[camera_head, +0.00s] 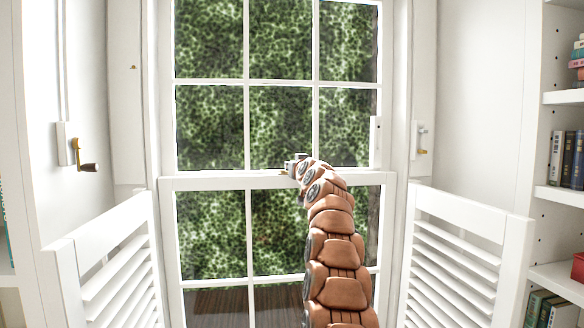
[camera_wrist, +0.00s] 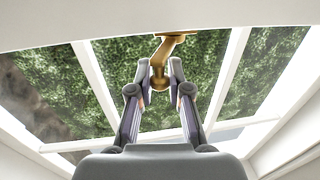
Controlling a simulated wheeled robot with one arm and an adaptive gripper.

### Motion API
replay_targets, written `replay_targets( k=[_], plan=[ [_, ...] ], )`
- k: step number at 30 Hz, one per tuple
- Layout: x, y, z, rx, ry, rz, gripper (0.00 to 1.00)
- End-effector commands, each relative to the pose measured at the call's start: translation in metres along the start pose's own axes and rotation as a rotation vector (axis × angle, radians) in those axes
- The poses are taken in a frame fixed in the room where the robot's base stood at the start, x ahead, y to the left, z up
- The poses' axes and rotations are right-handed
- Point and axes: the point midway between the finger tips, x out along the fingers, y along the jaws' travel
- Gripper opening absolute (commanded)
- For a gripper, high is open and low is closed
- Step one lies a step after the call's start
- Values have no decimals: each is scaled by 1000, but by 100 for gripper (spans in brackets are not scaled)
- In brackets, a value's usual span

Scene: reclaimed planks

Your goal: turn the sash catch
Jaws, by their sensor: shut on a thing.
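The sash catch (camera_wrist: 170,47) is a brass lever hanging from the white sash rail at the top of the wrist view, with a rounded knob at its free end. My gripper (camera_wrist: 161,76) has its two fingers on either side of the knob and is shut on it. In the head view my gripper (camera_head: 296,164) is at the meeting rail of the window (camera_head: 230,182), near its middle. There only a small brass bit of the catch shows beside the gripper; the rest is hidden.
White louvred shutters (camera_head: 118,255) (camera_head: 455,262) stand open on both sides, below the rail. A brass crank (camera_head: 81,157) is on the left wall and a small latch (camera_head: 422,138) on the right. Bookshelves (camera_head: 562,196) stand at far right.

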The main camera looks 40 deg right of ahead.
Motion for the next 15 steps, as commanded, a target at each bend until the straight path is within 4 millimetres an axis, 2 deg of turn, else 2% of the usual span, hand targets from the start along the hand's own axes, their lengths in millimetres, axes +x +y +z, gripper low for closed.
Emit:
replay_targets(
  k=[15],
  plan=[
    [3,3,2,-1,-1,-43,0]
  ],
)
